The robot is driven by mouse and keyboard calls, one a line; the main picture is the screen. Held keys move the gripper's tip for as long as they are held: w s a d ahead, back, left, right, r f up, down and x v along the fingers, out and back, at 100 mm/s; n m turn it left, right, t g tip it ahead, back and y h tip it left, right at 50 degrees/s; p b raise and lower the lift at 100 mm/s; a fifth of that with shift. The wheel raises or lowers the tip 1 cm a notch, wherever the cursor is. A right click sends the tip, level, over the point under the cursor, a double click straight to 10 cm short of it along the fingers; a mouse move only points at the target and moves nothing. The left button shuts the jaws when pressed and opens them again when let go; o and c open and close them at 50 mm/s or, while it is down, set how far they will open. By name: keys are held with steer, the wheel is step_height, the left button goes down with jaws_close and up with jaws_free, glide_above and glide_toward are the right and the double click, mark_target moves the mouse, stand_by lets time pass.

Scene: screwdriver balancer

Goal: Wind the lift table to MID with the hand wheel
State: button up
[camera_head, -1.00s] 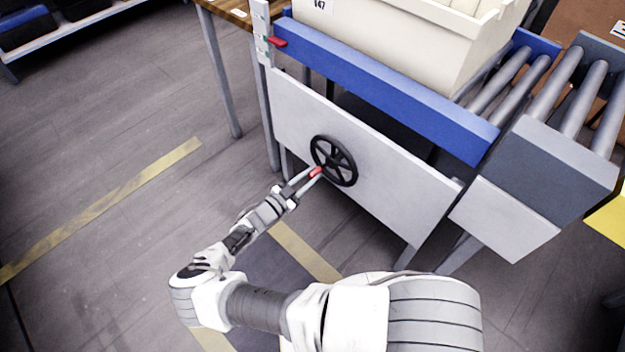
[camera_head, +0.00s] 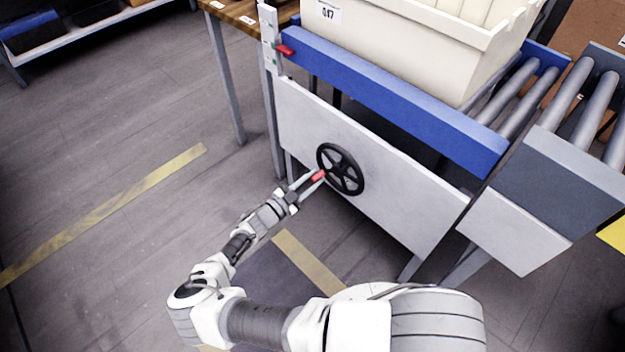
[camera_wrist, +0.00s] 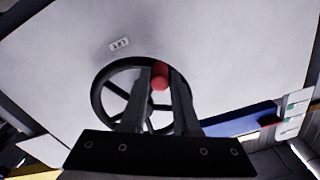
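The black spoked hand wheel (camera_head: 352,153) is on the light grey front panel (camera_head: 400,215) of the lift table. Its red handle (camera_head: 318,175) sticks out at the wheel's left, slightly below the hub. My gripper (camera_head: 314,179) is shut on this handle. In the wrist view, the red handle (camera_wrist: 160,80) sits between my two fingertips, and the fingers hide part of the wheel (camera_wrist: 98,92). The lift table's blue top rail (camera_head: 400,95) carries a red pointer (camera_head: 285,50) beside an upright white scale (camera_head: 268,25) with green marks. The scale's lettering is too small to read.
A cream crate (camera_head: 400,50) labelled 047 rests on the lift table. A roller conveyor (camera_head: 560,105) adjoins at the right, a wooden table (camera_head: 240,14) at the left. The floor left of my arm is clear, with yellow tape (camera_head: 110,210).

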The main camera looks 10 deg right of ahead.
steer(key=o, duration=0.4)
steer(key=p+v, duration=0.2)
steer(key=v, duration=1.5)
steer(key=shift+s+a, duration=0.15)
